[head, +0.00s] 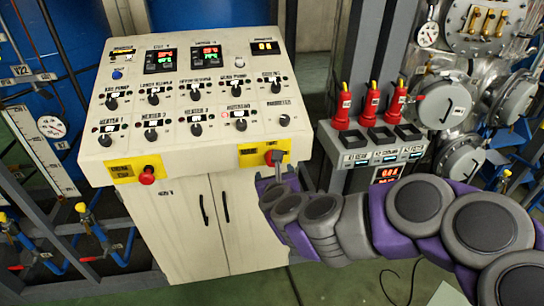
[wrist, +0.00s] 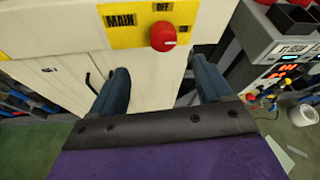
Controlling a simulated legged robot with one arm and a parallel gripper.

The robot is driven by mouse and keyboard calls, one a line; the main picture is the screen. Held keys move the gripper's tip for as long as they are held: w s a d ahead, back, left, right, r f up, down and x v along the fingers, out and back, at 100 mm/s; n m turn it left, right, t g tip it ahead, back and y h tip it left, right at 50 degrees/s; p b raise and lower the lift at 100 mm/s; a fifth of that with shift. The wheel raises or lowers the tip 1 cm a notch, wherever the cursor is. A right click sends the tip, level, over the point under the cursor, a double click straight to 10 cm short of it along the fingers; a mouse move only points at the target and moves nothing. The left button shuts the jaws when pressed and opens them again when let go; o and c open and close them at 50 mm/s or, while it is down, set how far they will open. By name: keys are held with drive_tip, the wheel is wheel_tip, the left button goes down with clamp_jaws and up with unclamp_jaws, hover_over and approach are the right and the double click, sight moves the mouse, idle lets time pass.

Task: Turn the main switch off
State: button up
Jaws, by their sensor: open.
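The main switch is a red knob (wrist: 163,36) on a yellow plate marked MAIN (wrist: 120,20) in the wrist view. In the head view the knob (head: 271,157) and its plate (head: 250,158) are at the lower right edge of the white control cabinet's sloped panel. My gripper (wrist: 160,66) is open and empty, one finger to each side below the knob in the wrist view. In the head view my gripper (head: 279,172) is right by the knob and partly covers it. I cannot tell whether it touches the knob.
The white control cabinet (head: 190,100) carries rows of black knobs and lit displays. Another red button (head: 147,175) on a yellow plate is at the panel's lower left. A grey box (head: 375,150) with red-handled tools stands to the right. Steel vessels (head: 445,105) are behind my arm.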

drive_tip(key=p+x, duration=0.9)
drive_tip(key=x, duration=0.3)
drive_tip(key=shift+w+d, duration=0.2)
drive_tip(key=shift+w, duration=0.05)
idle(0.3)
drive_tip(key=shift+f, duration=0.1)
drive_tip(key=c, duration=1)
drive_tip(key=shift+c, duration=0.2)
